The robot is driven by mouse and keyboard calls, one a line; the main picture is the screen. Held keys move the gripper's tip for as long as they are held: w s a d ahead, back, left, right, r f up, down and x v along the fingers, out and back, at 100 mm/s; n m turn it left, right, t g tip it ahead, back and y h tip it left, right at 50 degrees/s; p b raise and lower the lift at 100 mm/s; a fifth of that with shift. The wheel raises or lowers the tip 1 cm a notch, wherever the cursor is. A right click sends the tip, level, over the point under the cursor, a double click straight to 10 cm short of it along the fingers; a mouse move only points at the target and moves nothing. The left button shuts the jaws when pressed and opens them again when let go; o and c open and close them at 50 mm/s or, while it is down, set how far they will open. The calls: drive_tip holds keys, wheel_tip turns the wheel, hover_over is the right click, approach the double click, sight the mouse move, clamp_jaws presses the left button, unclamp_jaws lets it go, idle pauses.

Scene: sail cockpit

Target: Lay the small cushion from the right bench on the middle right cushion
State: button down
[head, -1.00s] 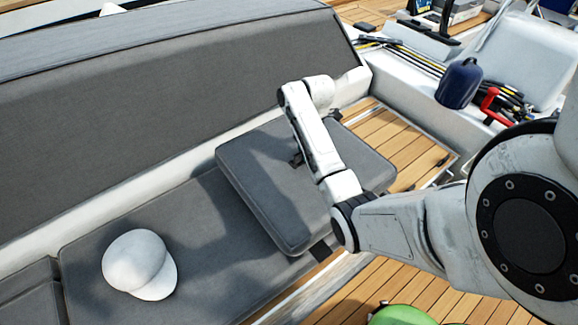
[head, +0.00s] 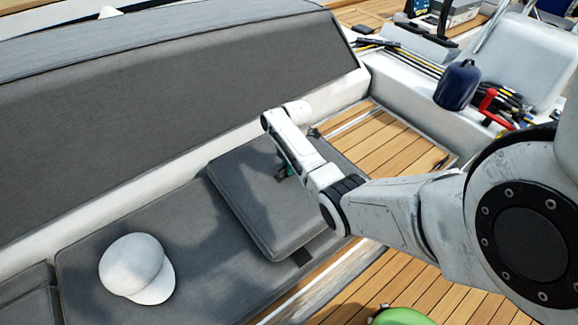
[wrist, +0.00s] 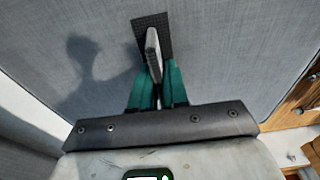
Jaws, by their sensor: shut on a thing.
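The small cushion (head: 250,203) is a grey, roughly square pad. It lies nearly flat over the right end of the long grey seat cushion (head: 205,262), which I take for the middle right cushion. I cannot tell whether they touch all over. My gripper (head: 285,171) is above the small cushion's top, partly hidden by my arm. In the wrist view, my gripper's teal fingers (wrist: 154,60) are closed on a thin upright tab on the small cushion (wrist: 230,60), beside a dark patch. My arm hides the cushion's right part.
A white cap (head: 137,268) sits on the long cushion's left part. A grey backrest (head: 170,110) rises behind. Bare teak planks (head: 385,140) lie to the right. A dark blue fender-like object (head: 458,85) and several ropes lie farther right. A green rounded thing (head: 402,316) shows at the bottom.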

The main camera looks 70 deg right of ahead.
drive_tip(key=shift+r, duration=0.1)
drive_tip(key=c, duration=1.1)
unclamp_jaws()
